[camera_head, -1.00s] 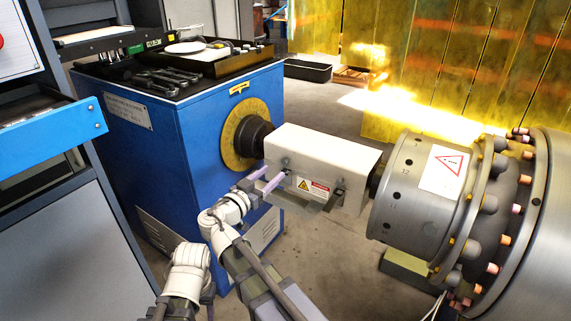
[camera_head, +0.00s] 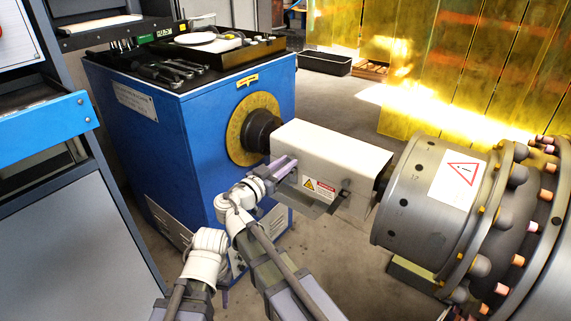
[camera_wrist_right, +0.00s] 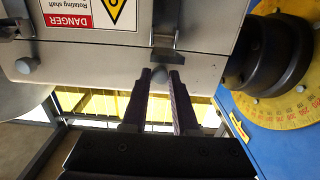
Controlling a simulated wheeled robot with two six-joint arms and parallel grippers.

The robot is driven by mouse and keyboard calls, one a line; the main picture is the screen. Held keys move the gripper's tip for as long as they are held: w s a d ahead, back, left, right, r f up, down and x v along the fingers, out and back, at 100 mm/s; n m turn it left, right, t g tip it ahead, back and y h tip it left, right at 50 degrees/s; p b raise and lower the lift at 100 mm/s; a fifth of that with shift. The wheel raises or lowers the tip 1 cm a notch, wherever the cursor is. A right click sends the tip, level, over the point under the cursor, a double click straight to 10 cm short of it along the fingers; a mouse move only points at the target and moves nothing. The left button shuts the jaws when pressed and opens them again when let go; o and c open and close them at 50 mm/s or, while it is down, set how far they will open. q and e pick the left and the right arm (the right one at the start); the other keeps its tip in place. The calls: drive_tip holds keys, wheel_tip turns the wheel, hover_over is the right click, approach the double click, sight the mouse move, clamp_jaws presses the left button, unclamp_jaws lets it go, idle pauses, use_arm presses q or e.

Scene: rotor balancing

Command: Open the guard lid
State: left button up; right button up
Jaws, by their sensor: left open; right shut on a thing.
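The guard lid (camera_head: 335,150) is a long white cover over the shaft between the blue machine and the grey rotor. It looks closed, with a warning label on its near face. In the right wrist view, the lid (camera_wrist_right: 90,55) shows a small round knob (camera_wrist_right: 158,75) between my fingers, beside a metal catch (camera_wrist_right: 166,45). My right gripper (camera_head: 284,168) is shut on this knob, at the lid's end nearest the blue machine. In the head view the knob is hidden. My left gripper (camera_head: 224,295) is low at the left, open, mostly hidden behind its white wrist, away from the lid.
The blue machine (camera_head: 160,140) with a graduated yellow dial (camera_head: 243,130) stands left of the lid. The large grey rotor (camera_head: 425,190) is close on the right. A blue-fronted cabinet (camera_head: 45,130) stands at the far left. Yellow curtains (camera_head: 450,70) hang behind.

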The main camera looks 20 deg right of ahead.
clamp_jaws()
idle(0.8)
